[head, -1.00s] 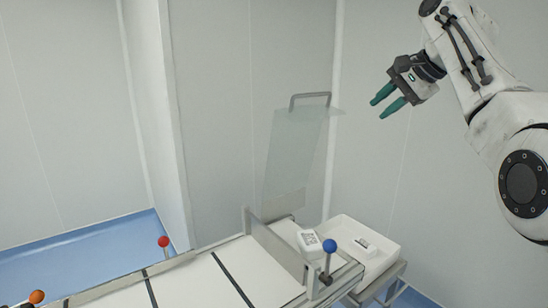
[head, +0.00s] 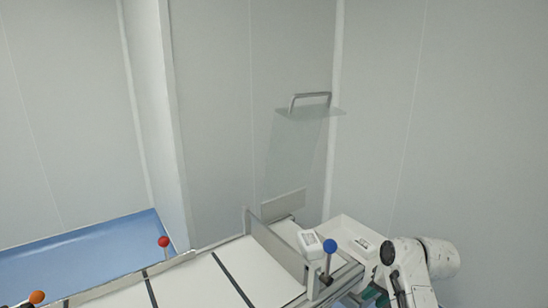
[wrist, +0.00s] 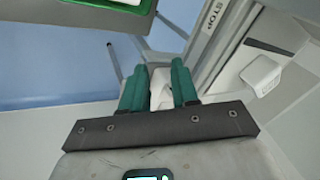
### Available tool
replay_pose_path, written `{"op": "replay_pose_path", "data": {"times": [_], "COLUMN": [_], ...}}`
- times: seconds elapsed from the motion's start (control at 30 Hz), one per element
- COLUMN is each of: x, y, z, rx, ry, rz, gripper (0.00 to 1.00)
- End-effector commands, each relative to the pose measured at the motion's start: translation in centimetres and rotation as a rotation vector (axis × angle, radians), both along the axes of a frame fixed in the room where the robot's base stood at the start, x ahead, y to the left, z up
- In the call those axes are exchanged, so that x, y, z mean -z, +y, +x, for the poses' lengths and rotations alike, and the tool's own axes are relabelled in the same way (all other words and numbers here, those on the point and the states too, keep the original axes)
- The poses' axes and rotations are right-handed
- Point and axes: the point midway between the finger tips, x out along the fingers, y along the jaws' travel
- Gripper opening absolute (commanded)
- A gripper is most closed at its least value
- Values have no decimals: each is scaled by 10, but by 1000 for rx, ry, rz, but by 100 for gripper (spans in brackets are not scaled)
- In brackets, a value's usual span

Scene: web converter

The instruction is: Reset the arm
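My gripper (wrist: 158,88) shows in the wrist view with two green fingers spread apart. A pale shape shows between them; it looks like background, and I see no grip on it. In the head view my arm (head: 415,262) is folded low at the bottom right. Only bits of green from the gripper show there, near the tray's front, and the rest is hidden or out of frame.
A white tray (head: 345,236) lies close to my arm. A blue-knobbed lever (head: 329,246) and a white box (head: 310,242) are beside it. A clear panel (head: 295,150) stands behind. A red-knobbed lever (head: 163,241) is farther left. The wall area above my arm is free.

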Motion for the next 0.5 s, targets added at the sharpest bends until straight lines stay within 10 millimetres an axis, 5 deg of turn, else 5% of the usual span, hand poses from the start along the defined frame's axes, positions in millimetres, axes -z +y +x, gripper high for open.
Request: {"op": "replay_pose_path", "data": {"times": [0.03,0.2,0.5], "x": [23,77,131], "y": [1,-1,-6], "z": [-23,-96,-234], "rx": [-20,-90,-214], "ry": [15,50,118], "rz": [-19,-91,-206], "gripper": [29,29,29]}}
